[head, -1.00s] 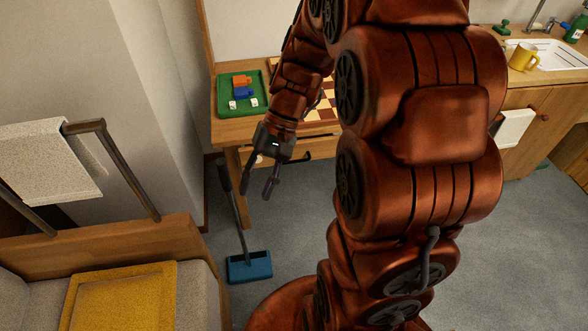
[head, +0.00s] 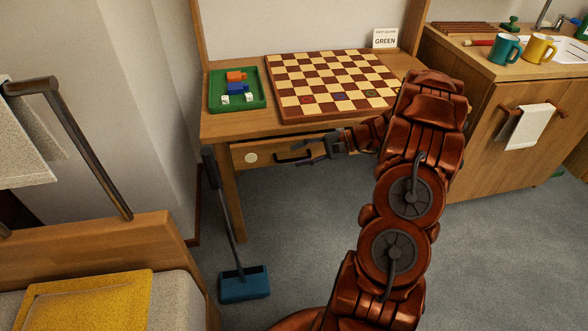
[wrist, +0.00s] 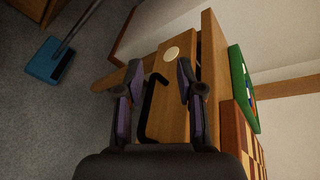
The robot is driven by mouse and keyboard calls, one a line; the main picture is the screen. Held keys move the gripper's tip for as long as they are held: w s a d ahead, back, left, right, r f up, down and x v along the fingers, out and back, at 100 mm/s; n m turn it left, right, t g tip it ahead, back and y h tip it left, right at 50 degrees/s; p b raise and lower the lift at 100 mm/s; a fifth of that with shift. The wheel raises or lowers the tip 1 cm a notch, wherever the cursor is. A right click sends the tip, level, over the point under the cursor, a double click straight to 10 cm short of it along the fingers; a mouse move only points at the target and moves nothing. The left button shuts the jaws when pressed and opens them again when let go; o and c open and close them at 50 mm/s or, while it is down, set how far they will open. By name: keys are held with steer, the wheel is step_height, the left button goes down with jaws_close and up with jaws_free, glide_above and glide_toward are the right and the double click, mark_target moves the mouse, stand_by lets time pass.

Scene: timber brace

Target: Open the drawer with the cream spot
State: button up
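The drawer (head: 265,151) is a wooden front under the table's top, with a round cream spot (head: 250,157) near its left end and a dark bar handle (head: 290,158). In the head view it looks shut or nearly so. My gripper (head: 301,152) reaches in from the right at the handle, partly covering it. In the wrist view my gripper (wrist: 159,67) is open, its two fingers on either side of the handle (wrist: 149,108). The handle lies nearer the left finger; contact cannot be told. The cream spot (wrist: 172,54) shows just beyond the fingertips.
On the table (head: 222,126) are a green tray (head: 265,104) with small blocks and a checkered board (head: 330,82). A blue dustpan (head: 244,284) with an upright handle stands on the floor at left. A wooden cabinet (head: 490,120) stands at right.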

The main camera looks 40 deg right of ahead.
mark_target(298, 159)
steer(key=d+f+m+t+b, duration=0.2)
steer(key=d+f+t, duration=0.1)
steer(key=d+f, duration=0.25)
steer(key=shift+w+d+b+x, duration=0.1)
steer(key=shift+b+x, duration=0.15)
steer(key=shift+x, duration=1.5)
steer(key=shift+w+d+b+x, duration=0.15)
steer(key=shift+b+x, duration=0.1)
steer(key=shift+x, duration=1.55)
steer(key=shift+c, duration=0.3)
jaws_close()
